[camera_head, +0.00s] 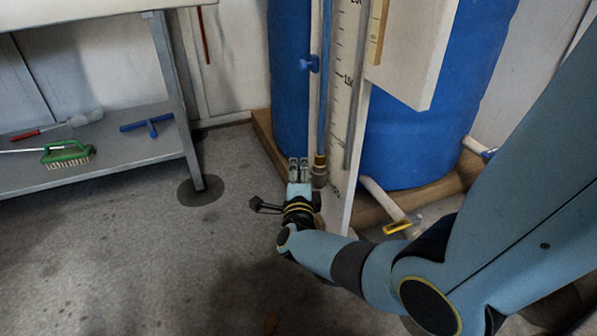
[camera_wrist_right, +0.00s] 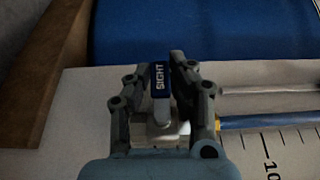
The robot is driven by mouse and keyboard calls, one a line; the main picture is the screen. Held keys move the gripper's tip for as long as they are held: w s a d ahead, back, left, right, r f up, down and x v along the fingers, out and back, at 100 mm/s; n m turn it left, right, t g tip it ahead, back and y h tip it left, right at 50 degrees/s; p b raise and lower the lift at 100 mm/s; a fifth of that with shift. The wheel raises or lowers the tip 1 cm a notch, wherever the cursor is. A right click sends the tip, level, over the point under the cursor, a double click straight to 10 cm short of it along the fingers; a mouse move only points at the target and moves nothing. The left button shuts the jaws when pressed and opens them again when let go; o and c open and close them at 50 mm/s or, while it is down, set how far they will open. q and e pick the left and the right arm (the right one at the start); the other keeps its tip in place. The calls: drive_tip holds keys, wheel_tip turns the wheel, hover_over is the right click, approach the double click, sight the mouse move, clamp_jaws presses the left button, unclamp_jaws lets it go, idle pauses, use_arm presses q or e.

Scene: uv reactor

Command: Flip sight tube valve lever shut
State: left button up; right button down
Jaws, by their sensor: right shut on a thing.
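The sight tube valve lever (camera_wrist_right: 159,82) shows in the right wrist view as a grey handle with a blue sleeve marked SIGHT. My right gripper (camera_head: 299,163) is low in front of the scale board in the head view. In the right wrist view its fingers (camera_wrist_right: 155,68) stand on both sides of the lever, closed on it. The valve body is partly hidden between the fingers. The blue sight tube (camera_head: 325,90) rises along the board from a brass fitting (camera_head: 320,168) beside my gripper. My left gripper is not in view.
The white scale board (camera_head: 347,120) stands in front of a blue barrel (camera_head: 400,150) on a wooden base (camera_head: 262,140). A yellow-handled valve (camera_head: 403,226) is at lower right. A metal shelf (camera_head: 110,150) at left holds a green brush (camera_head: 67,152) and other tools.

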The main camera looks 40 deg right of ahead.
drive_tip(key=shift+r, duration=0.1)
drive_tip(key=c, duration=1.2)
unclamp_jaws()
drive_tip(key=shift+s, duration=0.1)
drive_tip(key=v, duration=1.2)
